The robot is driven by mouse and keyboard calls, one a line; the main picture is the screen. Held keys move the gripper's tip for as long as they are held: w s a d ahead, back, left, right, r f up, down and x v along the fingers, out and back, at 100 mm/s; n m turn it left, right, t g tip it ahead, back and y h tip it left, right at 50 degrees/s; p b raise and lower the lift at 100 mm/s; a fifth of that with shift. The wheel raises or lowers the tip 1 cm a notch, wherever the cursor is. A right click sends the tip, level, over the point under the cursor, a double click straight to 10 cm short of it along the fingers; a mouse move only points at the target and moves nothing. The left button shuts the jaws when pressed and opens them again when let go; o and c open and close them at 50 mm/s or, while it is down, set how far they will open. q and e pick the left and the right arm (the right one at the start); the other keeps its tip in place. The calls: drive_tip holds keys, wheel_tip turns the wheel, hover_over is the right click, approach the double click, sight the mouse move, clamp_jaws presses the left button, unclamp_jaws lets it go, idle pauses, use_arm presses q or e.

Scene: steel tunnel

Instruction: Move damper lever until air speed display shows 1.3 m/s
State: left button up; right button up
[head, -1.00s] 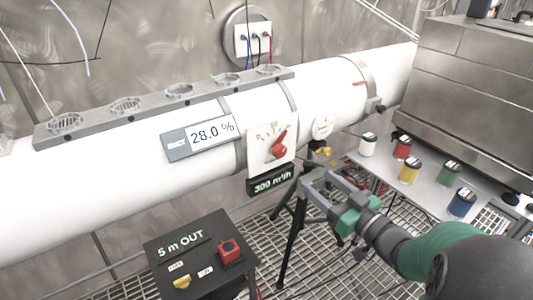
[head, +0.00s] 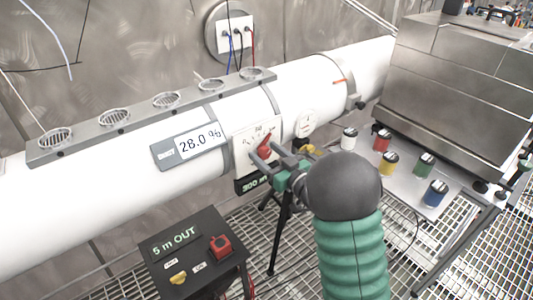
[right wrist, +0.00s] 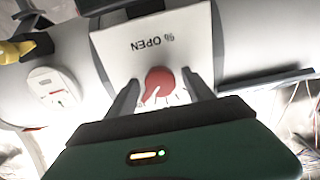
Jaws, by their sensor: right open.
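The red damper lever (head: 264,146) sits on a white scale plate (head: 243,139) on the white duct. In the right wrist view the lever (right wrist: 158,80) shows upside down beside the words "% OPEN". My right gripper (head: 271,160) is open at the plate. In the wrist view its fingers (right wrist: 160,94) stand on either side of the lever, with gaps visible; whether they reach its depth I cannot tell. A grey display (head: 199,143) reads 28.0 %. A black display (head: 253,185) below the plate reads 300, its unit partly hidden by my gripper. My left gripper is not in view.
A black box (head: 190,245) labelled "5 m OUT" has a red switch and yellow knob. A yellow handle (head: 308,150) is beside my gripper. Several coloured jars (head: 424,165) stand on a bench at right. A vented rail (head: 140,117) tops the duct.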

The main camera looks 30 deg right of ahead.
drive_tip(key=shift+c, duration=0.2)
clamp_jaws()
drive_tip(key=shift+f+n+b, duration=0.15)
drive_tip(key=shift+n+b, duration=0.9)
drive_tip(key=shift+n, duration=0.75)
drive_tip(key=shift+o, duration=0.2)
unclamp_jaws()
